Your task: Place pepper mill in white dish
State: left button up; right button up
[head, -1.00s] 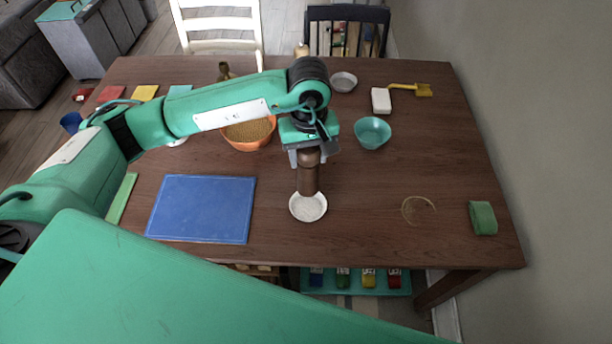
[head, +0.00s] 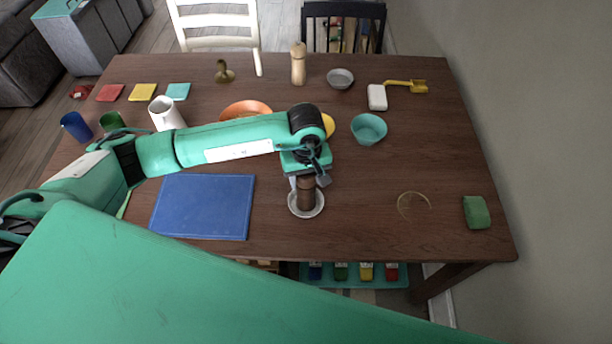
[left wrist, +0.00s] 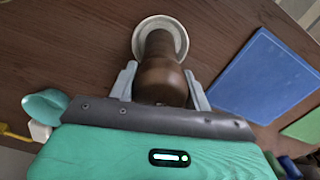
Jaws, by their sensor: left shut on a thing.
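The dark brown pepper mill (head: 307,194) stands about upright inside the white dish (head: 294,210) near the front middle of the table. In the left wrist view the mill (left wrist: 160,68) rises from the dish (left wrist: 144,28), whose rim shows around its base. My left gripper (head: 306,180) is above the dish and shut on the mill's upper part, with one finger on each side in the left wrist view (left wrist: 163,85). Whether the mill's base touches the dish bottom is hard to tell. My right gripper is not in view.
A blue mat (head: 203,207) lies left of the dish. A teal bowl (head: 368,129), a thin ring mark (head: 413,205) and a green block (head: 476,212) are to the right. An orange bowl (head: 245,108) and a light wooden mill (head: 298,64) stand farther back.

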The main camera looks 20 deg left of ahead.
pick_arm(q)
jog(key=shift+f, duration=0.15)
jog(key=o, duration=1.4)
jog(key=shift+r, duration=0.35)
notch_tip(320, 180, up, 10)
jog(key=b, duration=0.3)
jog(key=shift+r, duration=0.25)
jog(key=shift+r+b, duration=0.3)
jog(key=shift+r, duration=0.3)
